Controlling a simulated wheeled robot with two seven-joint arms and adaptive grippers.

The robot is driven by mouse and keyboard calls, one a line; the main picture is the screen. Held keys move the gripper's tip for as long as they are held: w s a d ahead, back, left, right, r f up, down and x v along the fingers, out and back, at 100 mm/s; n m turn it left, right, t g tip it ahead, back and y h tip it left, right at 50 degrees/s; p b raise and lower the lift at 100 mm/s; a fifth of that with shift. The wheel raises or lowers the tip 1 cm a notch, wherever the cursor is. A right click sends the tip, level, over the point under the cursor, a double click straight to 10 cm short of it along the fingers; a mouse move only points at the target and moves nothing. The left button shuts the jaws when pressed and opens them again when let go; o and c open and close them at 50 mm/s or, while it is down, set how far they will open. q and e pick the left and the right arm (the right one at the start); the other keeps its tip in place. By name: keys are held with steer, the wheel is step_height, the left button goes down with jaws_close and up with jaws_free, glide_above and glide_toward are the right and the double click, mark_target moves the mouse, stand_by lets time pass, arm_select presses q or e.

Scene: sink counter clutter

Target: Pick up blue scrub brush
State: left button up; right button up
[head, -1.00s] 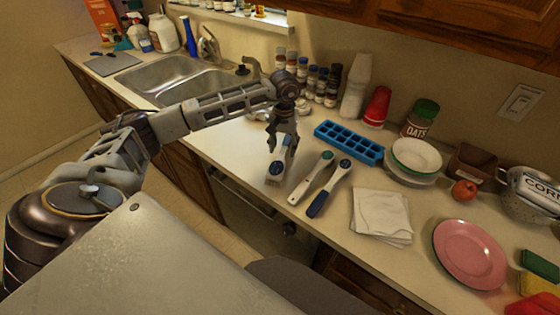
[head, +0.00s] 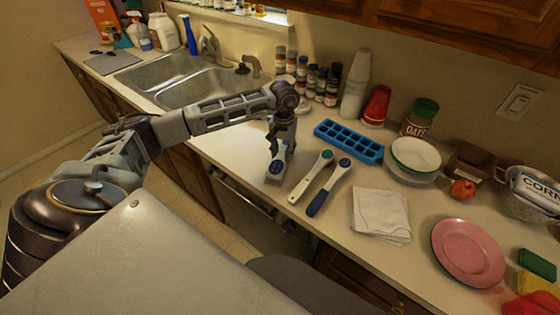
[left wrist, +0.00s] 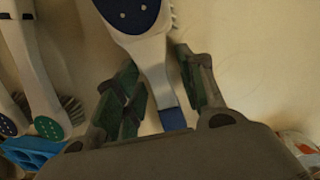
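A scrub brush with a dark blue oval patch (head: 277,167) lies on the counter under my left gripper (head: 279,148). In the left wrist view, its blue-topped head (left wrist: 133,14) is at the top, and its white handle with a blue end runs down between the fingers. My left gripper (left wrist: 160,85) is open, its green-padded fingers apart on either side of the handle. Two more brushes lie to the right: a white one with a green patch (head: 325,157) and one with a dark blue handle (head: 318,203). My right gripper is not in view.
A blue ice tray (head: 348,141) lies behind the brushes, with spice jars (head: 312,82) and cups behind it. A folded white cloth (head: 381,215) and a pink plate (head: 468,253) are to the right. The sink (head: 190,85) is at the left. Bare counter lies left of the brush.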

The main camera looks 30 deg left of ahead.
mark_target(283, 150)
arm_select(q)
steer(key=c, duration=0.7)
steer(key=shift+r, duration=0.15)
steer(key=shift+r, duration=0.25)
step_height(283, 150, up, 7)
steer(key=shift+r+b, duration=0.2)
steer(key=shift+b, duration=0.45)
steer(key=shift+r, duration=0.9)
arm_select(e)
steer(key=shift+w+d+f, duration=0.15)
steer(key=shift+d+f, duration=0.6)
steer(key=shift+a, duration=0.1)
